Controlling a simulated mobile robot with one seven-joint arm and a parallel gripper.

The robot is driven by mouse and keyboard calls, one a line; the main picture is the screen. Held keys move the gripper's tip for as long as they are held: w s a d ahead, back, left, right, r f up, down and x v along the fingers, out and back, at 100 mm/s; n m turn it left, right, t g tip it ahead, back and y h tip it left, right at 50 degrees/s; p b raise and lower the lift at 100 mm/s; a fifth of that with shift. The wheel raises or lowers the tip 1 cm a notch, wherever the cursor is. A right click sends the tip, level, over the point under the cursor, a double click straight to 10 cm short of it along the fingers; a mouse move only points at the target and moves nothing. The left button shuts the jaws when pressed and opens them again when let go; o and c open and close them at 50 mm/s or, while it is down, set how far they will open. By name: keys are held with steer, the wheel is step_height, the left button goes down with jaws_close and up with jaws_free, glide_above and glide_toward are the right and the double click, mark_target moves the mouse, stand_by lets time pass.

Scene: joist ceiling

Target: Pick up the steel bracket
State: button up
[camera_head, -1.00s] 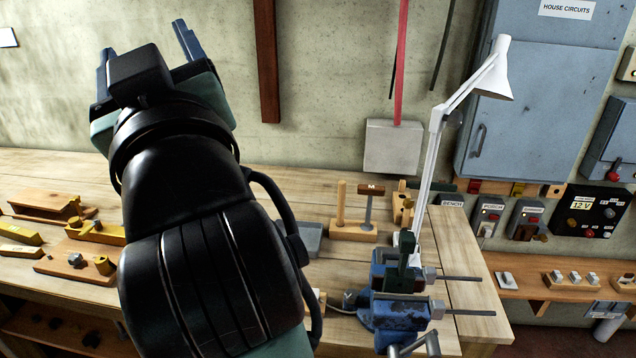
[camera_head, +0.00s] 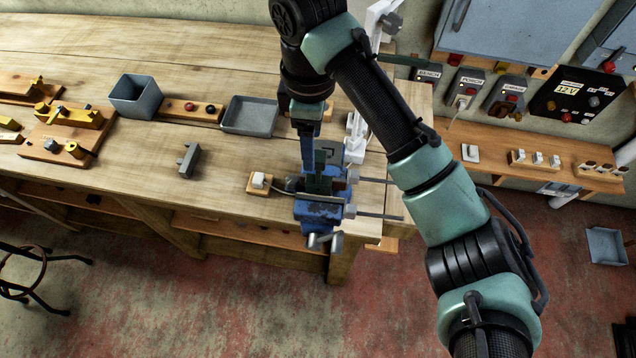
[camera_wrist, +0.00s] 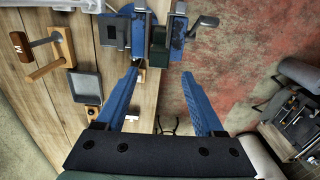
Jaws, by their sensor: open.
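A small grey metal piece (camera_head: 188,160), which looks like the steel bracket, lies on the bench left of the vise; I cannot pick it out in the wrist view. My gripper (camera_head: 307,150) hangs over the blue bench vise (camera_head: 318,212), well to the right of the grey piece. In the wrist view the two blue fingers of my gripper (camera_wrist: 162,75) are spread apart with nothing held between them. The vise also shows at the top of the wrist view (camera_wrist: 178,32). A dark green upright part (camera_head: 320,172) stands at its jaws, partly hidden by my gripper.
A grey bin (camera_head: 136,97), a button block (camera_head: 192,110) and a shallow grey tray (camera_head: 250,116) stand behind the grey piece. A small wooden block with a white switch (camera_head: 259,183) is left of the vise. Bare wood surrounds the grey piece.

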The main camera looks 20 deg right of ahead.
mark_target(316, 155)
steer(key=f, duration=0.3)
steer(key=shift+d+f+b, duration=0.25)
steer(key=shift+d+b, duration=0.05)
steer(key=shift+b, duration=0.05)
steer(key=shift+s+f+p, duration=0.1)
steer(key=shift+f+p, duration=0.3)
steer(key=shift+p, duration=0.25)
steer(key=f, duration=0.1)
steer(key=f+p, duration=0.1)
steer(key=f, duration=0.2)
steer(key=shift+s+d+f+p, duration=0.1)
steer(key=shift+d+f+p, duration=0.1)
steer(key=shift+d+p, duration=0.15)
steer(key=shift+a, duration=0.1)
jaws_close()
steer(key=shift+r, duration=0.1)
